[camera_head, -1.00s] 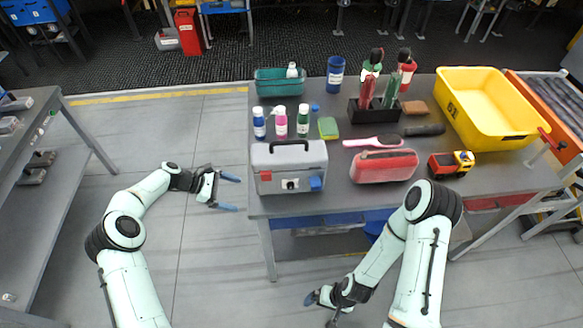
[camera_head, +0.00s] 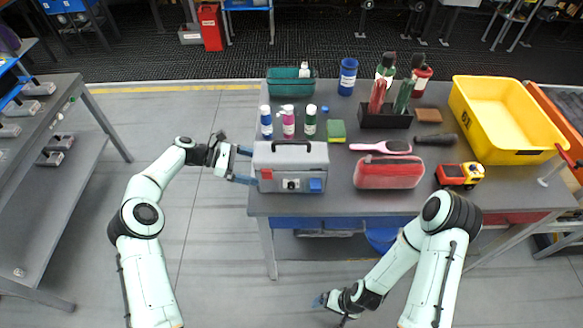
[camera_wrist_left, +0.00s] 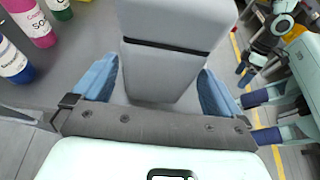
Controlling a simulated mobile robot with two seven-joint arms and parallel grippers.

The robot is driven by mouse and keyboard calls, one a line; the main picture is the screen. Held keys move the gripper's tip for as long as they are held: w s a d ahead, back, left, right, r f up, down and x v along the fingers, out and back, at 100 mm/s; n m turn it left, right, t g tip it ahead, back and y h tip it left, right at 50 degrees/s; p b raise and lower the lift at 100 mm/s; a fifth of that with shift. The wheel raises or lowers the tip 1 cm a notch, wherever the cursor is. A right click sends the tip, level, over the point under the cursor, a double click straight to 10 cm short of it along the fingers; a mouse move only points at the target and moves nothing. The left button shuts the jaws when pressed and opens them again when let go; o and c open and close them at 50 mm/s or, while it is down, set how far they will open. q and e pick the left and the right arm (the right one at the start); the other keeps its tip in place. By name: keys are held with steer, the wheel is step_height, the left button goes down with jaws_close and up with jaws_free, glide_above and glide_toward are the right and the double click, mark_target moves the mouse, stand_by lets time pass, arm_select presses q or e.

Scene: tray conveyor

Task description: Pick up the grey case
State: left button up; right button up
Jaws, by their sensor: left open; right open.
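The grey case (camera_head: 291,168), a box with a dark top handle and red and blue front parts, stands upright at the table's front left corner. My left gripper (camera_head: 243,165) is open at the case's left side, its blue fingers pointing at it. In the left wrist view the case (camera_wrist_left: 168,70) lies ahead between the two open fingers (camera_wrist_left: 158,90); I cannot tell whether they touch it. My right gripper (camera_head: 331,309) is open and empty, low in front of the table; its fingertips are partly hidden.
Bottles (camera_head: 288,122) and a green sponge (camera_head: 336,131) stand behind the case. A red pouch (camera_head: 388,172) lies to its right. A teal bin (camera_head: 290,83), a black holder (camera_head: 385,117) and a yellow tub (camera_head: 470,132) are farther back.

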arm_select(q)
steer(key=x, duration=0.5)
steer(key=shift+s+d+b, duration=0.1)
steer(key=shift+d+b, duration=0.05)
steer(key=shift+b, duration=0.15)
steer(key=c, duration=1.2)
steer(key=shift+r, duration=0.1)
steer(key=shift+c, duration=0.6)
arm_select(e)
steer(key=shift+s+f, duration=0.4)
steer(key=shift+s, duration=0.1)
arm_select(q)
steer(key=shift+r, duration=0.1)
step_height(320, 180, up, 20)
steer(key=shift+p, duration=0.35)
arm_select(e)
steer(key=shift+w+r, duration=0.4)
steer(key=shift+w, duration=0.1)
